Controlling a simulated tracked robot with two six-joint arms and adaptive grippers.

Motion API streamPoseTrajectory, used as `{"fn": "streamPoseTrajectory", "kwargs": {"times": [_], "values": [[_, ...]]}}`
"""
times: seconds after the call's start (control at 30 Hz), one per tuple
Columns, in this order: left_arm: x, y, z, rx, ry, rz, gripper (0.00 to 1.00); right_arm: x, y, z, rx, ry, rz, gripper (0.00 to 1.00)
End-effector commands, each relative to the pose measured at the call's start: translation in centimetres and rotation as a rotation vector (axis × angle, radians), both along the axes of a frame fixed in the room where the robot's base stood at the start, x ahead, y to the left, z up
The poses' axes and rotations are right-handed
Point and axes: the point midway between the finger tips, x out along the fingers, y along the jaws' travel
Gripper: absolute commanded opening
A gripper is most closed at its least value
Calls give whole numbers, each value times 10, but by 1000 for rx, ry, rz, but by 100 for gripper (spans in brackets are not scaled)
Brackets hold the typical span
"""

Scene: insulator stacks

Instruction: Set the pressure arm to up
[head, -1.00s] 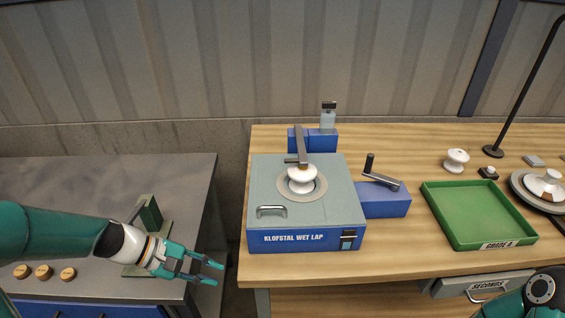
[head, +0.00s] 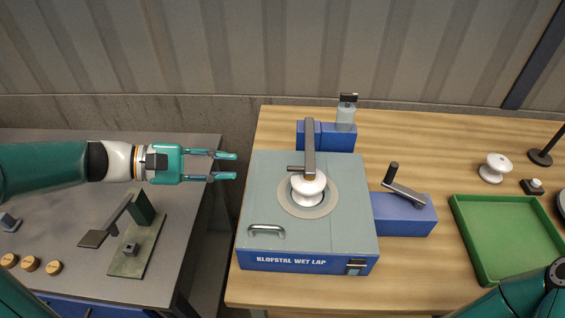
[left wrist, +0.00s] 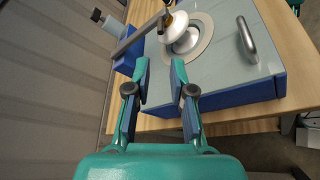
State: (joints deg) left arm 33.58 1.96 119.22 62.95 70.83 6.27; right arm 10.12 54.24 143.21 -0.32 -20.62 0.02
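The pressure arm (head: 310,148) is a grey bar on the wet lap machine (head: 262,205). It runs from the blue block at the back forward over a white insulator (head: 308,186) that sits on the round lap plate (head: 331,203). The arm looks lowered onto the insulator, and a short side peg sticks out to its left. My left gripper (head: 229,166) is open and empty, left of the machine and above the gap between the benches. In the left wrist view the pressure arm (left wrist: 137,39) lies beyond the open fingers (left wrist: 160,75). My right gripper is out of view.
A crank (head: 403,190) stands on a blue box right of the machine. A green tray (head: 458,213) and a white insulator (head: 494,168) are at right. A green stand (head: 140,235) is on the grey bench. A metal handle (head: 266,230) is on the machine's lid.

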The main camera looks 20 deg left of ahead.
Motion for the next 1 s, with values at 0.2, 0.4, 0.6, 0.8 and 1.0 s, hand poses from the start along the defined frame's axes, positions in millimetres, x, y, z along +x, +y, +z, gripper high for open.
{"fn": "streamPoseTrajectory", "kwargs": {"times": [0.2,0.4,0.6,0.8,1.0], "values": [[24,-42,-12,-3,4,-7,23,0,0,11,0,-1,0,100],[45,-74,-24,-1,4,-6,23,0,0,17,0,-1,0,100],[58,-93,-31,0,3,-4,23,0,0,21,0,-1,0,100],[62,-99,-34,2,2,-2,23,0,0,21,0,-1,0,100],[62,-99,-34,2,2,-2,23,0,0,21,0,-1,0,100]]}}
